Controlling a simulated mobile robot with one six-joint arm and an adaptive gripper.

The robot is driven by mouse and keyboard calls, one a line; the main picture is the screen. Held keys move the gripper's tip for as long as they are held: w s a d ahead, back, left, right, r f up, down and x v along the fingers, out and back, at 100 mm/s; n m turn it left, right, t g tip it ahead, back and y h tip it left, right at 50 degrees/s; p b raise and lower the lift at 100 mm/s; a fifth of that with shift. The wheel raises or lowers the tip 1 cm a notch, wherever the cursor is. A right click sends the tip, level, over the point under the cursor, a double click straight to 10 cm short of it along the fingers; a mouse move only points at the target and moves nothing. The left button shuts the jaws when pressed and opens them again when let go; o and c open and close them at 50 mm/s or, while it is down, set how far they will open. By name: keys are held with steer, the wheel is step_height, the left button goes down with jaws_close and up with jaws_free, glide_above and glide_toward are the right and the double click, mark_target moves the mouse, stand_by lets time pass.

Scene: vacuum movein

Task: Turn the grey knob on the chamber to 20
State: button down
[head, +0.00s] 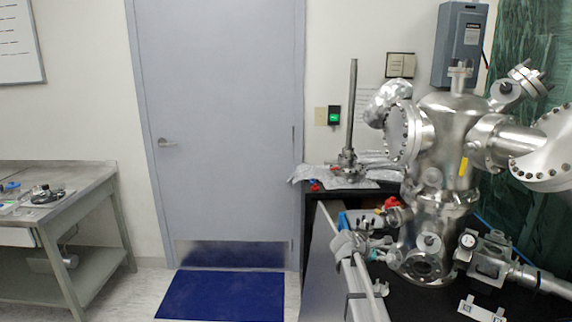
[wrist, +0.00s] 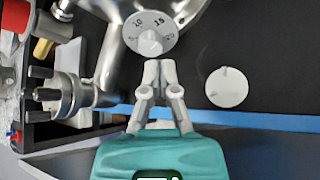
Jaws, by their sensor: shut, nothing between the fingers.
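The steel chamber (head: 446,145) stands at the right in the head view, on a black bench. In the wrist view, the grey knob (wrist: 151,42) sits at the middle of a pale round dial (wrist: 138,29) with numbers; 10 and 15 are readable along its upper part. The setting that the knob points to is too small to tell. My gripper (wrist: 158,64) is shut and empty, its fingertips just below the knob in the picture. I cannot tell whether they touch it.
A second pale disc (wrist: 227,87) lies to the right of my fingers in the wrist view. A valve with dark handles (wrist: 55,95) is at the left. A blue strip (wrist: 250,119) runs across the lower picture. The blue floor mat (head: 225,295) is clear.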

mark_target(398, 259)
steer(key=shift+w+r, duration=0.1)
steer(key=shift+w+a+r+p, duration=0.3)
steer(key=shift+w+a+p, duration=0.05)
steer(key=shift+w, duration=0.2)
steer(key=shift+w+a+r+p, duration=0.3)
steer(key=shift+w+p, duration=0.05)
steer(key=shift+w, duration=0.15)
steer(key=shift+d, duration=0.2)
steer(key=shift+s+d+r+b+x, duration=0.15)
steer(key=shift+b+x, duration=0.25)
steer(key=shift+x, duration=0.7)
steer(key=shift+s+d+r+b+x, duration=0.15)
steer(key=shift+b+x, duration=0.25)
steer(key=shift+x, duration=0.7)
steer(key=shift+d+r+b+x, duration=0.25)
steer(key=shift+b+x, duration=0.15)
steer(key=shift+x, duration=0.7)
steer(key=shift+a+f+b, duration=0.15)
steer(key=shift+f+b, duration=0.1)
steer(key=shift+b, duration=0.05)
steer(key=shift+s+f, duration=0.2)
steer(key=shift+s, duration=0.35)
steer(key=shift+s+f+b, duration=0.3)
steer(key=shift+s+b, duration=0.1)
steer(key=shift+b, duration=0.1)
